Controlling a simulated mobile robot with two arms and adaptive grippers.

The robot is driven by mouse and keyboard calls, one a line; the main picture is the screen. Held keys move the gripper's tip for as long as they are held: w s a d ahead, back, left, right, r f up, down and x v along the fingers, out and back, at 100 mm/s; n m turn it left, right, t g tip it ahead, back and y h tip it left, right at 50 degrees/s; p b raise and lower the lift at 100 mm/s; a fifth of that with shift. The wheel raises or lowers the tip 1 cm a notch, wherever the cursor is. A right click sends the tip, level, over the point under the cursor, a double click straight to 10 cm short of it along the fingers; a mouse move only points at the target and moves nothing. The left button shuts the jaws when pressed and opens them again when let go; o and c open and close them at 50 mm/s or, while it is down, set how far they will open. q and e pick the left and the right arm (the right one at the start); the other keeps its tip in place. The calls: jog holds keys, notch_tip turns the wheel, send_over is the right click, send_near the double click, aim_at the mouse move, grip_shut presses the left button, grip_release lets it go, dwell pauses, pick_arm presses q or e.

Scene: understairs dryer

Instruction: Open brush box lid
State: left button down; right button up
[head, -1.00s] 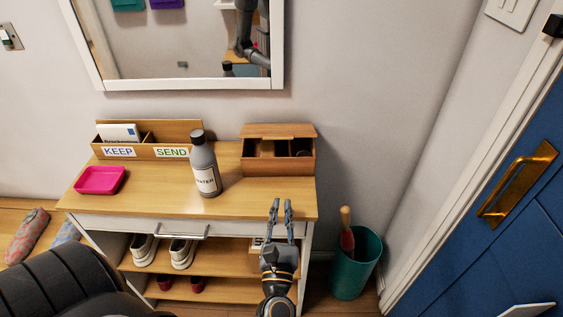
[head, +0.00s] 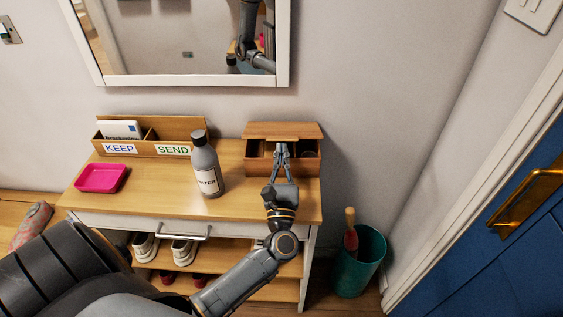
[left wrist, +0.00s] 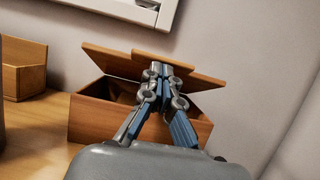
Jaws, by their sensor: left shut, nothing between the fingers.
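The wooden brush box (head: 256,174) stands at the right end of the shoe cabinet's top. Its lid (head: 284,129) is partly raised at the back, and the dark inside shows below its front edge. In the left wrist view the lid (left wrist: 112,61) is tilted above the box body (left wrist: 88,118), with a gap between them. My left gripper (head: 281,147) is shut and empty, its fingertips at the middle of the lid's front edge. The fingers (left wrist: 160,70) hide part of that edge; I cannot tell whether they touch it. My right gripper is not in view.
A dark grey bottle (head: 206,166) stands left of the box. Further left are a pink tray (head: 101,177) and a letter holder (head: 180,125). A mirror (head: 190,82) hangs above. A teal bin (head: 358,268) stands right of the cabinet.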

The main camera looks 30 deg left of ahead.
pick_arm(q)
jog(key=shift+w+a+r+p, duration=0.1)
jog(key=shift+r+p, duration=0.15)
jog(key=shift+p, duration=0.1)
jog(key=r+g+p, duration=0.1)
jog(key=r+p, duration=0.1)
jog(key=p, duration=0.1)
jog(key=w+a+r+h+p, duration=0.1)
jog(key=r+p, duration=0.1)
jog(key=p, duration=0.2)
jog(key=w+r+g+p, duration=0.1)
jog(key=r+p, duration=0.1)
jog(key=p, duration=0.2)
jog(key=shift+w+a+r+g+h, duration=0.1)
jog(key=shift+a+r+g+h, duration=0.1)
jog(key=shift+g+h, duration=0.15)
jog(key=w+a+r+p, duration=0.3)
jog(key=w+a+r, duration=0.1)
jog(key=w+r, duration=0.2)
jog(key=shift+w+a, duration=0.4)
jog(key=shift+w, duration=0.15)
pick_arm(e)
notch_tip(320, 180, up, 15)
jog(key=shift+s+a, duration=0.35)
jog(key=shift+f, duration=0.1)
